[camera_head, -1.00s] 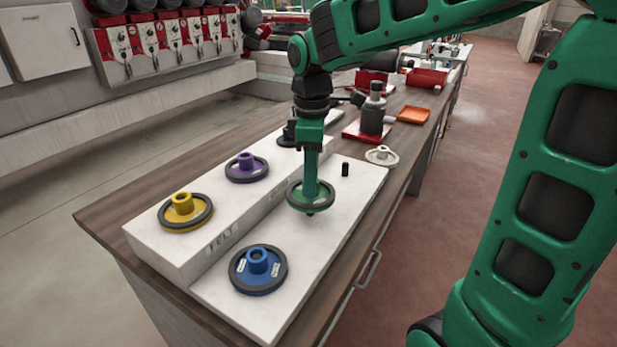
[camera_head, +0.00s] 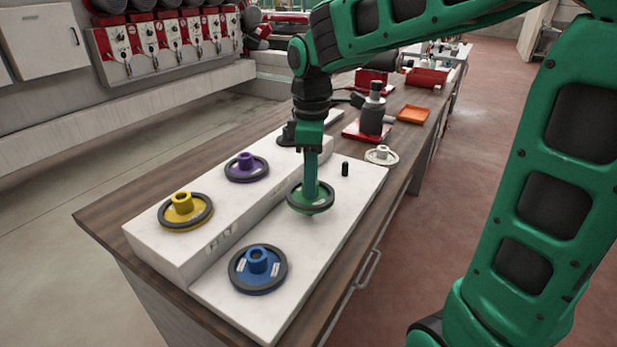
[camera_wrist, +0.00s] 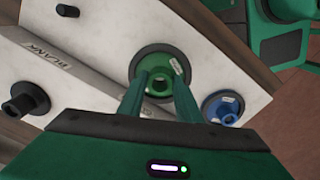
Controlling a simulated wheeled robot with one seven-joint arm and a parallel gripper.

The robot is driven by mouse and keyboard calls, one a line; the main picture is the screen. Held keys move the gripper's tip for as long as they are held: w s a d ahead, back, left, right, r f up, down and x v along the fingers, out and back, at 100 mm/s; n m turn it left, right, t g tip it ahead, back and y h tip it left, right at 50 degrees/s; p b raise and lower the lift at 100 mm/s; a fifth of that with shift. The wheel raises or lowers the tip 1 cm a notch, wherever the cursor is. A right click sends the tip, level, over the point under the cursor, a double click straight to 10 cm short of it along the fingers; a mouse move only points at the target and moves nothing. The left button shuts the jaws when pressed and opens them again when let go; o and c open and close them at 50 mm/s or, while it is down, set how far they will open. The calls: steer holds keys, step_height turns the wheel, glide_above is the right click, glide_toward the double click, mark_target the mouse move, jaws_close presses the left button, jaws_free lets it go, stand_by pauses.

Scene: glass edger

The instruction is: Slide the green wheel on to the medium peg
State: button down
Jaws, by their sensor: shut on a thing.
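The green wheel (camera_head: 322,205) has a dark rim and lies roughly level over the lower white board (camera_head: 300,250). My gripper (camera_head: 309,188) is shut on its hub from above. The wrist view shows the green wheel (camera_wrist: 160,62) with a finger on each side of the hub. Any peg directly under the wheel is hidden, and I cannot tell whether the wheel touches the board. One short black peg (camera_head: 345,169) stands bare to the right of the wheel; it also shows in the wrist view (camera_wrist: 68,11).
A blue wheel (camera_head: 257,281) sits nearer on the lower board. Yellow (camera_head: 203,221) and purple (camera_head: 260,172) wheels sit on the raised step, with a black hub (camera_head: 290,131) behind. A white wheel (camera_head: 381,157) lies at the far right.

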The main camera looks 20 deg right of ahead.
steer(key=shift+f, duration=2.1)
steer(key=c, duration=1.2)
jaws_free()
step_height(320, 180, up, 11)
steer(key=shift+f, duration=0.2)
